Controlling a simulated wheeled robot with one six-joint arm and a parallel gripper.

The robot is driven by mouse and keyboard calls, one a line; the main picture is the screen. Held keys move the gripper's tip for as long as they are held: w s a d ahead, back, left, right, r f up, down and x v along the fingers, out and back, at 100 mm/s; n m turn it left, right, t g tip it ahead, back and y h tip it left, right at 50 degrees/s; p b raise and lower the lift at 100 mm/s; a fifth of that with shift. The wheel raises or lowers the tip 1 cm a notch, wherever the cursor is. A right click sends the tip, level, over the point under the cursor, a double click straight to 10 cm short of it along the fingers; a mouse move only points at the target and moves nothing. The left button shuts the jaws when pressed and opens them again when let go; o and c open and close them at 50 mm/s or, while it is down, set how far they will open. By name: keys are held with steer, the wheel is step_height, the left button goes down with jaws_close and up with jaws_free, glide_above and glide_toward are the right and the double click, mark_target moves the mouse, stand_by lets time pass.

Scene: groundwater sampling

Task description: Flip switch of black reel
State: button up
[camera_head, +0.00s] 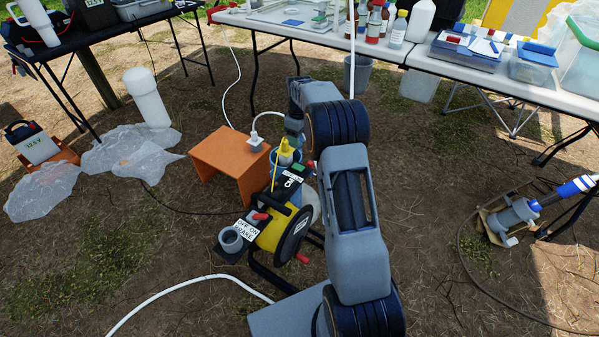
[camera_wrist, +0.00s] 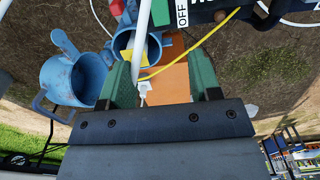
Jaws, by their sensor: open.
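The reel, with a black side plate (camera_head: 291,235) and a yellow drum (camera_head: 268,238), stands on the ground left of my arm. A white label on it reads OFF ON BRAKE (camera_head: 247,229), next to a small red part (camera_head: 261,216). Its black top panel (camera_head: 290,183) carries a white label with lettering. In the wrist view, a black panel with an OFF label (camera_wrist: 182,14) shows at the top edge, cut off by the frame. My gripper (camera_wrist: 163,72) has its green fingers apart with nothing held between them. In the head view my arm hides the fingers.
An orange stool (camera_head: 220,150) stands behind the reel. A bottle-laden table (camera_head: 300,25) is behind.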

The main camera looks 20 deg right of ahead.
mark_target(299, 167)
step_height(299, 167, down, 14)
steer(key=b, duration=0.4)
steer(key=shift+b, duration=0.35)
steer(key=shift+r, duration=0.1)
steer(key=shift+c, duration=0.4)
steer(key=c, duration=0.8)
steer(key=shift+w+a+r+g+p, duration=0.15)
steer(key=shift+r+g+p, duration=0.2)
steer(key=shift+p, duration=0.8)
steer(key=shift+c, duration=0.2)
steer(key=shift+w+f+g+h+p, duration=0.15)
steer(key=shift+f+g+h+p, duration=0.15)
steer(key=shift+g+h+p, duration=0.5)
steer(key=shift+t, duration=0.25)
steer(key=o, duration=0.9)
